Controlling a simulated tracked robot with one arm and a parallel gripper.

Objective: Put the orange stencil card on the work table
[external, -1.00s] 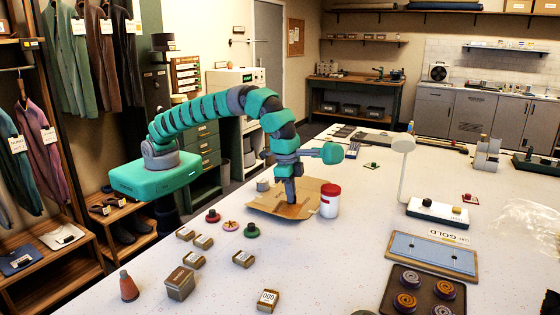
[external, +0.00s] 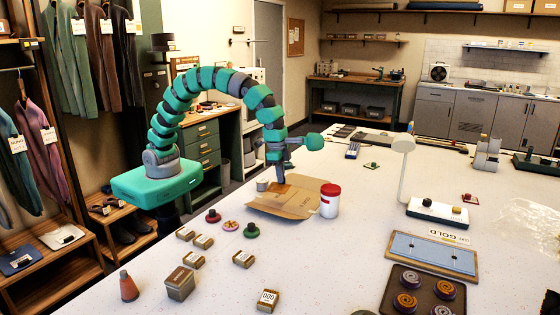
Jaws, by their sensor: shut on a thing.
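My gripper (external: 280,179) is shut above the brown paper folder (external: 300,207) on the white work table (external: 340,260). A small orange-brown piece, seemingly the orange stencil card (external: 281,188), shows at its fingertips, above the folder's back left part. The piece is small here and partly blends with the folder behind it, so I cannot tell its full outline or the exact gap below it.
A white jar with a red lid (external: 329,200) stands at the folder's right edge. A small grey cup (external: 262,185) is at its back left. Round pieces and small labelled boxes (external: 243,258) lie in front. Clear tabletop lies between the folder and the blue board (external: 432,252).

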